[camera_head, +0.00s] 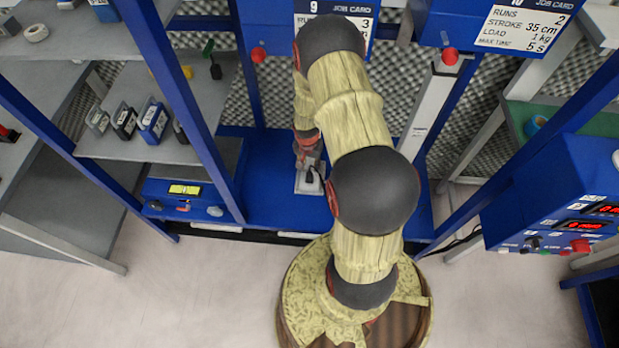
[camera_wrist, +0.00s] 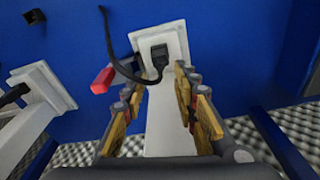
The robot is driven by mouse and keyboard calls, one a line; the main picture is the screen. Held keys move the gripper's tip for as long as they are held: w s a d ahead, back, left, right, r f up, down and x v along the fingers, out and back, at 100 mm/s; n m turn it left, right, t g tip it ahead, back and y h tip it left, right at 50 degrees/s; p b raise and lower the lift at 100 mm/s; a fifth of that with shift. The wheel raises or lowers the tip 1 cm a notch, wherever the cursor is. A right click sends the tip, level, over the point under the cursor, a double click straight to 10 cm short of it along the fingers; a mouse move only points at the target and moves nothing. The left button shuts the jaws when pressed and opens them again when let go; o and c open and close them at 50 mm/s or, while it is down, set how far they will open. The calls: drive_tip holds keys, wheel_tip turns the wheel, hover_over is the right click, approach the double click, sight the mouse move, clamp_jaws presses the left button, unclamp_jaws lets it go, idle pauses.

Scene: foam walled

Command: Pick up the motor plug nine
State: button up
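A black plug (camera_wrist: 160,56) with a black cable sits on a white, post-like housing (camera_wrist: 172,125) in the wrist view. My gripper (camera_wrist: 160,82) is open, its two padded fingers apart on either side of the housing. The plug shows between and just beyond the fingertips, with nothing visibly gripped. In the head view my gripper (camera_head: 308,160) is low over the blue bench of the station with the card numbered 9 (camera_head: 340,18). A dark plug (camera_head: 309,175) shows there on a pale plate, partly hidden by my arm.
A red part (camera_wrist: 102,80) lies beside the cable. A second white housing with a black plug (camera_wrist: 12,95) stands at the left. Blue posts and a grey shelf (camera_head: 140,120) with several dark units flank the bench in the head view. A blue control box (camera_head: 555,195) stands right.

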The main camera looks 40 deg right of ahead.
sight(310, 174)
wheel_tip(310, 174, down, 4)
drive_tip(key=shift+w+d+b, duration=0.15)
drive_tip(key=shift+b, duration=0.65)
drive_tip(key=shift+r, duration=0.1)
drive_tip(key=shift+c, duration=1.3)
drive_tip(key=c, duration=0.4)
clamp_jaws()
